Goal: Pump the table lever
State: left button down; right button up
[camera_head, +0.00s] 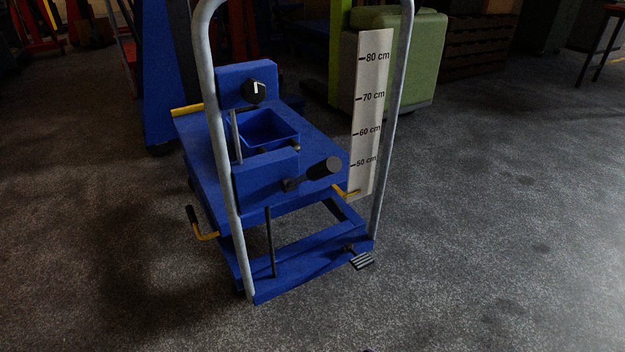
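The blue lift table (325,140) stands in the middle of the head view, with a grey tubular push handle (208,90) rising at its near side. A lever (323,168) with a thick black grip sticks out to the right from the blue box on the near side. A yellow crank with a black grip (192,214) is at the left. Neither gripper can be made out. A tiny dark bit at the bottom edge is too small to identify.
A height scale (370,100) marked in cm stands upright at the table's right side. A green case (415,60) stands further back. The grey floor (490,240) is clear around.

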aim_at(333, 164)
jog(key=u, duration=1.75)
jog(key=i, duration=0.8)
jog(key=z, duration=2)
